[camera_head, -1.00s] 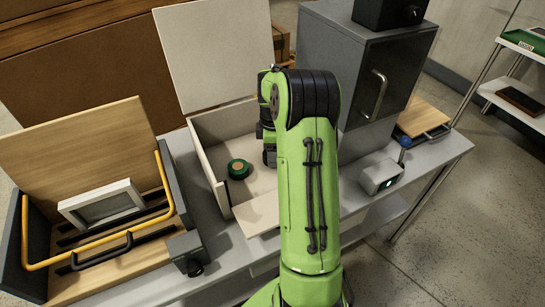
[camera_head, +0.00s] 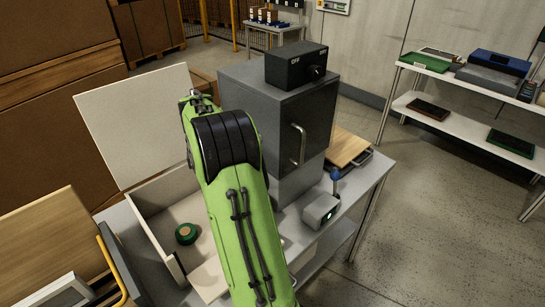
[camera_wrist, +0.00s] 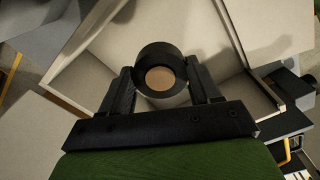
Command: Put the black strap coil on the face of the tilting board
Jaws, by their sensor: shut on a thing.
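In the wrist view my gripper (camera_wrist: 162,84) is shut on a black coil with a tan core (camera_wrist: 153,52), held between its two dark fingers. The pale open box shows below and around it. In the head view my green arm hides the gripper and the held coil. A light wooden board (camera_head: 40,238) slopes up at the left edge. A flat wooden board (camera_head: 345,147) with a dark handle lies at the right end of the table. I cannot tell for certain which one is the tilting board.
A green coil (camera_head: 187,234) lies in the pale box (camera_head: 150,238), whose lid (camera_head: 135,122) stands open. A grey cabinet (camera_head: 270,120) with a black switch box (camera_head: 292,64) stands behind my arm. A small device (camera_head: 321,212) sits near the table's front edge.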

